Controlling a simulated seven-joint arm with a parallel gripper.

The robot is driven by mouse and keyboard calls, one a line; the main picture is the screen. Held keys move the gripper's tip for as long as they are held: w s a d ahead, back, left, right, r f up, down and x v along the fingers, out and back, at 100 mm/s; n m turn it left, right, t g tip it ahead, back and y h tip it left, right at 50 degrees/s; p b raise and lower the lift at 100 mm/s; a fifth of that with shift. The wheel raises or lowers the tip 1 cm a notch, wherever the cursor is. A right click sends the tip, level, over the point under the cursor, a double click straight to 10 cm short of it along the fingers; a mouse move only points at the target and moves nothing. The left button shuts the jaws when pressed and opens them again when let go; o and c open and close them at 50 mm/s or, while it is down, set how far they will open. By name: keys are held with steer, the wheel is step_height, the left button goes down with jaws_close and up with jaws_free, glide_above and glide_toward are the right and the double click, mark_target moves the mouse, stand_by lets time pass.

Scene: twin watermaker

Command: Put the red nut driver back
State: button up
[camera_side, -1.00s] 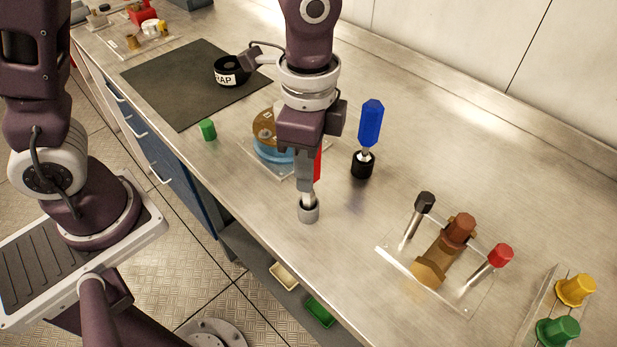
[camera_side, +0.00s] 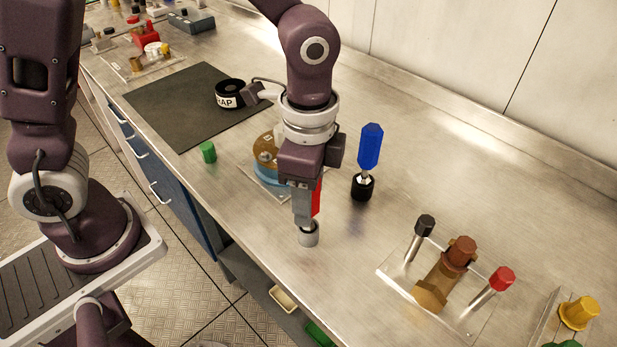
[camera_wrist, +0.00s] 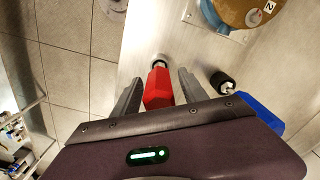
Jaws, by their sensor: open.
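The red nut driver (camera_wrist: 158,88) stands upright on the counter, its red handle between my gripper's two fingers in the wrist view, with a gap on each side. In the side view only a strip of its red handle (camera_side: 316,198) shows behind the fingers. Its foot is in a small grey cup-shaped piece (camera_side: 308,236). My gripper (camera_side: 303,208) is open, pointing down around the handle; its fingers also show in the wrist view (camera_wrist: 158,95). A blue driver (camera_side: 370,147) stands upright in a black base (camera_side: 362,187) to the right.
A brown-and-blue round part (camera_side: 266,160) is close behind my gripper. A green cylinder (camera_side: 208,152) stands near the front edge.

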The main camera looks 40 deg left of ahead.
step_height(320, 180, up, 11)
steer(key=shift+r, duration=0.15)
steer(key=s+a+r+n+t, duration=0.2)
steer(key=s+a+n+t, duration=0.3)
steer(key=s+a+n, duration=0.7)
steer(key=shift+s+a+r+t, duration=0.25)
steer(key=shift+a+t, duration=0.05)
steer(key=shift+a, duration=0.7)
